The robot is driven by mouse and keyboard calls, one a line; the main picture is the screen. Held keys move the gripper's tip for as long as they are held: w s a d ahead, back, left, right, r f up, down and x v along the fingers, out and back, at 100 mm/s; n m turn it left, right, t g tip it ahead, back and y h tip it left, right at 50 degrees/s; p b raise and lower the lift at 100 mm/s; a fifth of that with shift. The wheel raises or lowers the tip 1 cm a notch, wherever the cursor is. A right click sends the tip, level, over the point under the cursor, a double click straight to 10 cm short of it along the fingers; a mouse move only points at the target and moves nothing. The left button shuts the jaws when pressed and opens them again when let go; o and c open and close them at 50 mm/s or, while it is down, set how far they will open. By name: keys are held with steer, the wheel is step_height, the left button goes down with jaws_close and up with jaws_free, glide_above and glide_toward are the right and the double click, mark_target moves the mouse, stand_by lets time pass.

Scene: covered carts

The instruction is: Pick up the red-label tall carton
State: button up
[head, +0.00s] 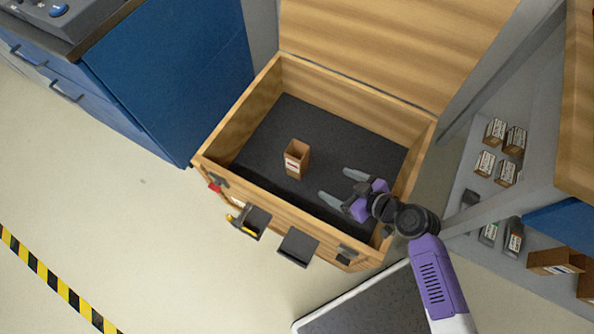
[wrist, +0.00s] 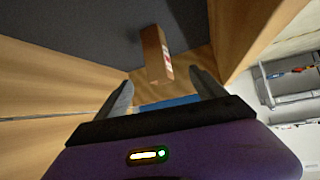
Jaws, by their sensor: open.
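The tall carton (head: 296,159) is brown cardboard with a white and red label on its front. It stands upright on the dark floor of the wooden box, left of my gripper. In the wrist view the carton (wrist: 157,54) shows beyond the fingertips, roughly between them, with its label facing right. My gripper (head: 341,184) is open and empty inside the box, its two fingers pointing left toward the carton with a gap between. In the wrist view my gripper's fingers (wrist: 162,85) are spread wide apart.
The wooden box (head: 292,221) has tall walls around the carton and a raised lid (head: 400,40) behind. Small dark trays (head: 298,247) hang on its front. Blue cabinets (head: 165,75) stand left; a shelf with small cartons (head: 495,131) stands right. The box floor is otherwise clear.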

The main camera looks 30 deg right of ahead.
steer(key=w+f+n+y+b, duration=0.2)
steer(key=w+f+b, duration=0.2)
steer(key=w+f, duration=0.15)
steer(key=n+y+b, duration=0.1)
steer(key=y+b, duration=0.1)
steer(key=b, duration=0.1)
glide_toward(290, 150)
steer(key=shift+s+d+f+t, duration=0.25)
steer(key=shift+s+f+t, duration=0.15)
steer(key=shift+s+f, duration=0.3)
steer(key=shift+w+r, duration=0.2)
steer(key=shift+r, duration=0.05)
steer(key=shift+w+a+n+y, duration=0.2)
steer(key=shift+w+n+y, duration=0.1)
steer(key=shift+b+x, duration=0.9)
steer(key=shift+x, duration=2.65)
steer(key=shift+r, duration=0.1)
jaws_close()
